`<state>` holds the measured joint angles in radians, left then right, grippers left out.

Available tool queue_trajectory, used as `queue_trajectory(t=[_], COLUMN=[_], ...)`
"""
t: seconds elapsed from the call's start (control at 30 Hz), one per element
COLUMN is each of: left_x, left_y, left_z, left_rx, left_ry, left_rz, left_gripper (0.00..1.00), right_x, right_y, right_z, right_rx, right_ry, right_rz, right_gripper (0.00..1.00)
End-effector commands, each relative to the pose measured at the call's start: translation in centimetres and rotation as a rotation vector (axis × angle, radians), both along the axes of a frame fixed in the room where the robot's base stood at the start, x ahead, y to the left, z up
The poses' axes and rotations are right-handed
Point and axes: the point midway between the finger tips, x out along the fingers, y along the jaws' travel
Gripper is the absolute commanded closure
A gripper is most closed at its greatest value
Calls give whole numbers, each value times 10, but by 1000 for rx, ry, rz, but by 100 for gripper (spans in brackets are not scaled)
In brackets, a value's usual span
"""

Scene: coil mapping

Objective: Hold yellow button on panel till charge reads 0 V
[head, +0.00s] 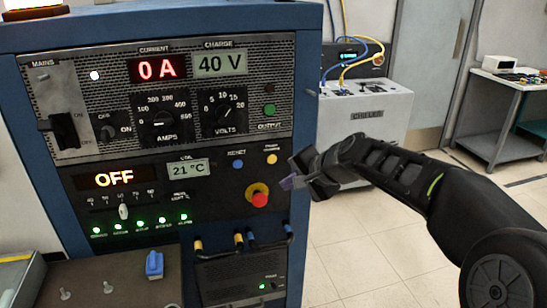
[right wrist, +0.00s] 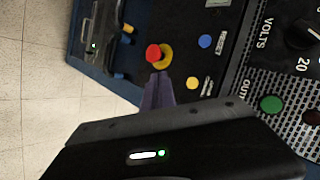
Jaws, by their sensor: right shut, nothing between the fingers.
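The yellow button (head: 272,159) is on the panel's right side, right of the blue RESET button (head: 238,164). It also shows in the right wrist view (right wrist: 192,83). The charge display (head: 220,64) reads 40 V. My right gripper (head: 288,183) is shut and empty, just below and right of the yellow button in the head view. In the right wrist view its fingertips (right wrist: 160,76) are near the red emergency knob (right wrist: 153,54), apart from the yellow button as far as I can tell. My left gripper is out of view.
The red knob (head: 259,198) with a yellow collar sits below the yellow button. The current display (head: 158,68) reads 0 A and another display (head: 114,178) reads OFF. A grey shelf (head: 110,280) with a blue piece is at lower left. A chiller (head: 365,115) stands behind.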

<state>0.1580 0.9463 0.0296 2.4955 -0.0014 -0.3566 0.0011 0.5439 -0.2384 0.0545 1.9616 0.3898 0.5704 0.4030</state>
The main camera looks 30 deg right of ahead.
Motion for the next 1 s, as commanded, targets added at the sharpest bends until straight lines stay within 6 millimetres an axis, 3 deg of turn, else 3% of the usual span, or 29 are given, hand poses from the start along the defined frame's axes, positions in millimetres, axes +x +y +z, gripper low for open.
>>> queue_trajectory(t=[0.57,1.0], left_x=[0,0], left_y=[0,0], left_z=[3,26], left_rx=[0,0], left_ry=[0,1], left_rz=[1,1], left_gripper=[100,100], right_x=[5,52], right_y=[0,-17], right_z=[-1,1], right_rx=[16,16], right_ry=[9,10], right_rz=[-4,-4], right_gripper=[100,100])
